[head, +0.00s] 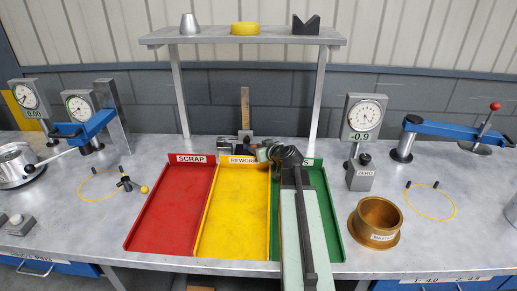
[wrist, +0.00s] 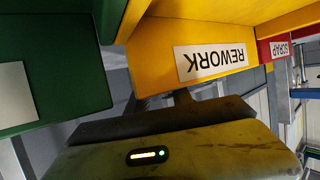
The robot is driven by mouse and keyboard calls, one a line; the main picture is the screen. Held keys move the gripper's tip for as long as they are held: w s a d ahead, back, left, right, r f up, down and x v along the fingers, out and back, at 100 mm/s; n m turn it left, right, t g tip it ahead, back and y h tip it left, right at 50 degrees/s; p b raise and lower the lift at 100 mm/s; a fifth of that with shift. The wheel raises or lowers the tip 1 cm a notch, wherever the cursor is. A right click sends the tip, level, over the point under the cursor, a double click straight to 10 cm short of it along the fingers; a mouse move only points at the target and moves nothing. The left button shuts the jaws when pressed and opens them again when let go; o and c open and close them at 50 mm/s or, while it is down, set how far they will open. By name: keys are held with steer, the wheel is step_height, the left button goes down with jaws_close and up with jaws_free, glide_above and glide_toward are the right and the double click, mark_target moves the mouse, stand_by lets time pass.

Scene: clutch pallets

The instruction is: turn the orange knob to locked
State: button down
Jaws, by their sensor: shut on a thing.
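My gripper (head: 262,152) is at the back of the tray row, by the REWORK label. It lies at the foot of an upright brown gauge column (head: 245,105). In the wrist view its dark jaw edge (wrist: 150,124) and worn olive body (wrist: 190,155) fill the bottom. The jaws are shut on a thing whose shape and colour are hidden. I cannot make out an orange knob in either view. A small dark stem (wrist: 182,97) shows between the jaw edge and the REWORK tray (wrist: 150,50).
The red SCRAP tray (head: 165,215), yellow tray (head: 232,215) and green tray (head: 328,215) lie side by side. A shelf (head: 165,38) stands behind. A dial gauge (head: 362,120) and brass ring (head: 376,225) stand right.

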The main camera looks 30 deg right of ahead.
steer(key=m+h, duration=0.2)
steer(key=a+m+g+h, duration=0.1)
steer(key=m+h, duration=0.1)
steer(key=m+g+h, duration=0.1)
steer(key=h, duration=0.1)
steer(key=shift+w+a+m, duration=0.2)
steer(key=shift+w+m, duration=0.05)
steer(key=shift+m, duration=0.15)
steer(key=shift+w+a+m+g+h, duration=0.1)
steer(key=shift+m+g+h, duration=0.5)
steer(key=shift+m+h, duration=0.25)
steer(key=shift+w+a+m+g+h, duration=0.1)
steer(key=shift+m+g+h, duration=0.5)
steer(key=shift+m+h, duration=0.2)
steer(key=shift+m+g, duration=0.25)
steer(key=shift+g, duration=0.15)
steer(key=shift+h, duration=0.35)
steer(key=shift+s, duration=0.1)
steer(key=c, duration=1.5)
jaws_free()
steer(key=shift+o, duration=0.2)
steer(key=shift+s+a+r, duration=0.1)
steer(key=shift+a+r, duration=0.05)
steer(key=shift+a, duration=0.05)
steer(key=p+v, duration=0.3)
steer(key=v, duration=0.4)
steer(key=shift+a, duration=0.1)
